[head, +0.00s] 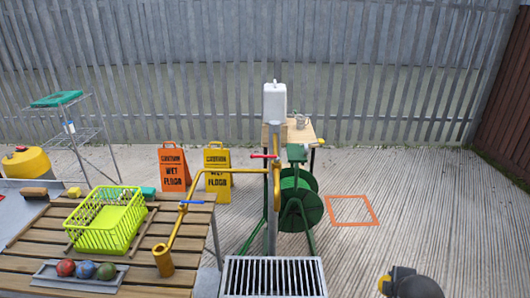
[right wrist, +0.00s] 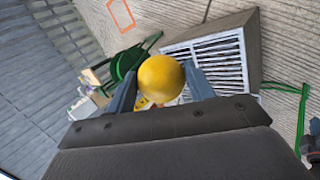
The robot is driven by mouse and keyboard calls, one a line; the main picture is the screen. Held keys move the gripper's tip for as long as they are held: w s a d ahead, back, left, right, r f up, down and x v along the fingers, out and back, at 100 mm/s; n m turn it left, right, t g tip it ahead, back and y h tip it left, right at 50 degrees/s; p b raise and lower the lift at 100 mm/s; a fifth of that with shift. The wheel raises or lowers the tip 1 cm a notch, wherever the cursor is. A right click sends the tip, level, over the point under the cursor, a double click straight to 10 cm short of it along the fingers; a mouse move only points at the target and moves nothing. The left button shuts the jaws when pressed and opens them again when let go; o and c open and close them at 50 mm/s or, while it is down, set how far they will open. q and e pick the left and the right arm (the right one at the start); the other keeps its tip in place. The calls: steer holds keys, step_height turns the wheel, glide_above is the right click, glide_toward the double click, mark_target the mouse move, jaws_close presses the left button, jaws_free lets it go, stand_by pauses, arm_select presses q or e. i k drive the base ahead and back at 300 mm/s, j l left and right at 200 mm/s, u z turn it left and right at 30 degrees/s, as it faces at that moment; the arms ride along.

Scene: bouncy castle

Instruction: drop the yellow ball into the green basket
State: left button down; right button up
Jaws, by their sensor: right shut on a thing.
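The yellow ball (right wrist: 161,78) is held between the two grey fingers of my right gripper (right wrist: 160,85), in the right wrist view. Behind it in that view are a metal grate and ground. The yellow-green basket (head: 105,226), with mesh sides, stands on the slatted wooden table (head: 200,240) at the left of the head view; its visible inside looks empty. A dark part of my right arm shows at the bottom right edge of the head view, well apart from the basket. My left gripper is not in view.
A tray (head: 50,282) with red, blue and green balls lies in front of the basket. A yellow bent pipe (head: 183,228) reaches over the table from a post. A grate (head: 273,278) and green reel (head: 300,200) stand right of the table. Paving at the right is open.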

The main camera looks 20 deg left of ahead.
mark_target(106, 217)
steer(key=u, duration=1.65)
